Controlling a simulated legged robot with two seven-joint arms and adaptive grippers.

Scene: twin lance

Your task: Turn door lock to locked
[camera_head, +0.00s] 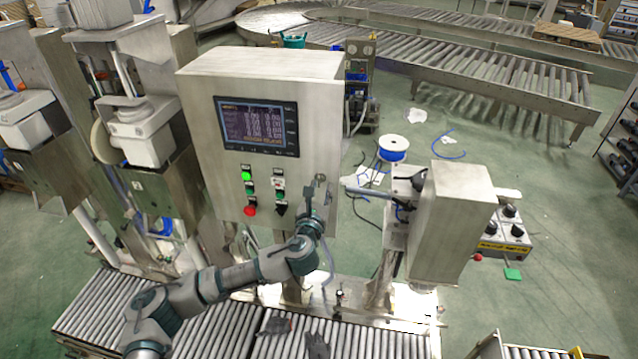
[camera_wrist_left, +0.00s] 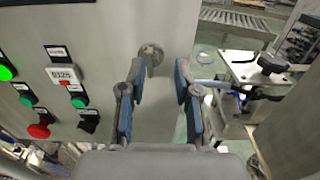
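The door lock (camera_wrist_left: 151,53) is a small round metal fitting with a keyhole-like handle near the right edge of the grey control box door. It also shows in the head view (camera_head: 320,180), small and just above my left gripper. My left gripper (camera_wrist_left: 156,82) is open and empty. Its two blue-backed fingers stand apart below the lock, one on each side of it, and I see no contact. In the head view my left gripper (camera_head: 317,208) is at the box's right side, partly hidden by its own wrist. My right gripper does not show.
The control box (camera_head: 262,75) has a screen (camera_head: 257,126) and several buttons left of the lock. A metal unit (camera_head: 450,222) with a black clamp handle stands to the right. A roller conveyor (camera_head: 215,335) with dark grey items lies below.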

